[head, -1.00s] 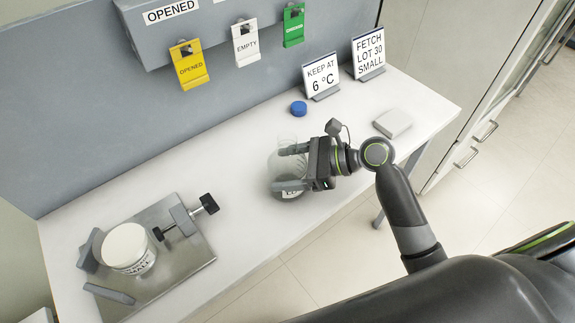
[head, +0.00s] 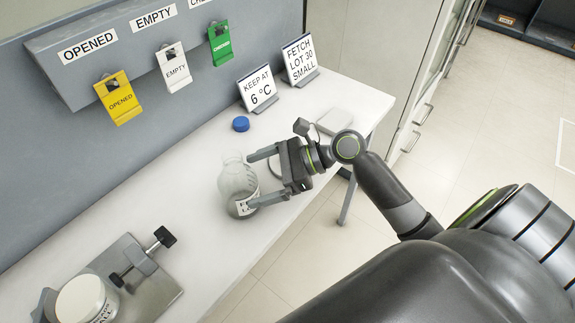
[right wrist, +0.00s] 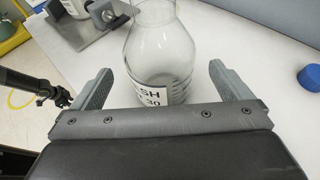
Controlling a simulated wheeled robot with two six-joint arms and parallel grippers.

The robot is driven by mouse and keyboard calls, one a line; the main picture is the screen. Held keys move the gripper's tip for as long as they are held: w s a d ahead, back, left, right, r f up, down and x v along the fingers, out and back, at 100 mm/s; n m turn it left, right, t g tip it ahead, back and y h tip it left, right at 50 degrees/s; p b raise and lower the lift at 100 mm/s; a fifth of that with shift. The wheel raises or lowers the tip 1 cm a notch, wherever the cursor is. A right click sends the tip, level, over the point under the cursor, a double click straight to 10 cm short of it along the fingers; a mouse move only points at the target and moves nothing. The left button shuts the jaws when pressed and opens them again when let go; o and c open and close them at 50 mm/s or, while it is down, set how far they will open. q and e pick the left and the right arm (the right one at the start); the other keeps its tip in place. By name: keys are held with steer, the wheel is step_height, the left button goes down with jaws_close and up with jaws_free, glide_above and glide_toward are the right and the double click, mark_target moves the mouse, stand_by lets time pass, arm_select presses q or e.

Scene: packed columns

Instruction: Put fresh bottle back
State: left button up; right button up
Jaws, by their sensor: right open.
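A clear glass bottle (head: 238,185) with a white label stands upright on the white bench. The right wrist view shows the same bottle (right wrist: 160,55), with "SH" and "30" readable on its label and its top cut off. My right gripper (head: 262,177) is open and empty, its fingers pointing at the bottle. The bottle is around and just beyond the fingertips; I cannot tell whether they touch it. A blue cap (head: 241,124) lies on the bench behind the bottle. My left gripper is not in the head view.
A metal plate with a clamp (head: 150,280) holds a white-lidded jar (head: 85,299) at lower left. Signs reading "KEEP AT 6 °C" (head: 258,90) and "FETCH LOT 30 SMALL" (head: 300,60) stand at the back. A pale flat block (head: 334,121) lies near the right end. Coloured tags hang above.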

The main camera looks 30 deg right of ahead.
steer(key=v, duration=0.6)
steer(key=shift+s+d+r, duration=0.2)
steer(key=shift+d, duration=0.1)
